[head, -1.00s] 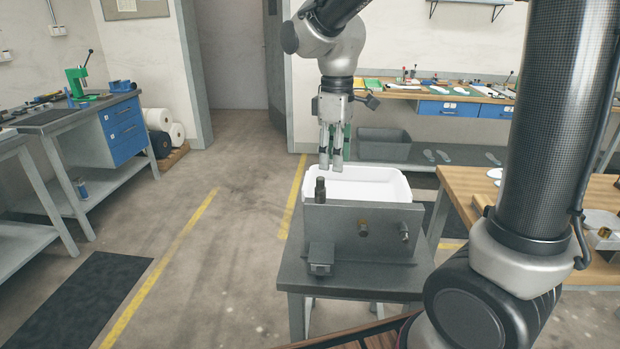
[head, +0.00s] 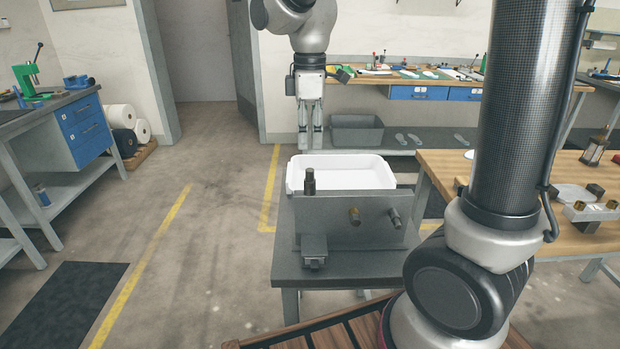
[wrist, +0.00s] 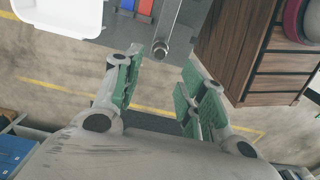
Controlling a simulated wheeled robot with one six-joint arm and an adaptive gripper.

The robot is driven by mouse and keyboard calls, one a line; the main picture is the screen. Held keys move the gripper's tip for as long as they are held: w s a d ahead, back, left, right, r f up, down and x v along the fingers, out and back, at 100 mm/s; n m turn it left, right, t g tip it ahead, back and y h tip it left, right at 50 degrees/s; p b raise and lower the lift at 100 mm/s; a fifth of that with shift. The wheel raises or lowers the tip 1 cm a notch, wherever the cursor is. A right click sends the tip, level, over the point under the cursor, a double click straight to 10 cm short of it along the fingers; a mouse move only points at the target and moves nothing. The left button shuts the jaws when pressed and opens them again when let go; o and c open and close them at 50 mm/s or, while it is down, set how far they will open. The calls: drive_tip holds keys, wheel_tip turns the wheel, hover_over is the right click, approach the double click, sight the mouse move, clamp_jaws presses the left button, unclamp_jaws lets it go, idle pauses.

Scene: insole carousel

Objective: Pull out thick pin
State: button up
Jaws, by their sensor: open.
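A dark grey upright plate (head: 325,225) stands on a small grey table (head: 345,268). A dark stepped pin (head: 310,183) sticks up at the plate's left. I cannot tell for certain which is the thick pin. My gripper (head: 310,142) points down, above the dark upright pin in the picture. In the wrist view my gripper (wrist: 157,98) has its green-padded fingers apart with nothing between them. A round pin end (wrist: 160,49) shows beyond the fingertips.
A white tray (head: 290,175) stands behind the plate; it also shows in the wrist view (wrist: 60,12). A dark block (head: 314,248) sits at the plate's front left. A wooden bench (head: 450,165) stands at the right.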

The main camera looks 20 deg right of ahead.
sight(310, 169)
drive_tip(key=shift+f, duration=0.1)
drive_tip(key=shift+f, duration=4.4)
clamp_jaws()
drive_tip(key=shift+r, duration=0.1)
drive_tip(key=shift+r, duration=2.9)
wheel_tip(310, 169, up, 7)
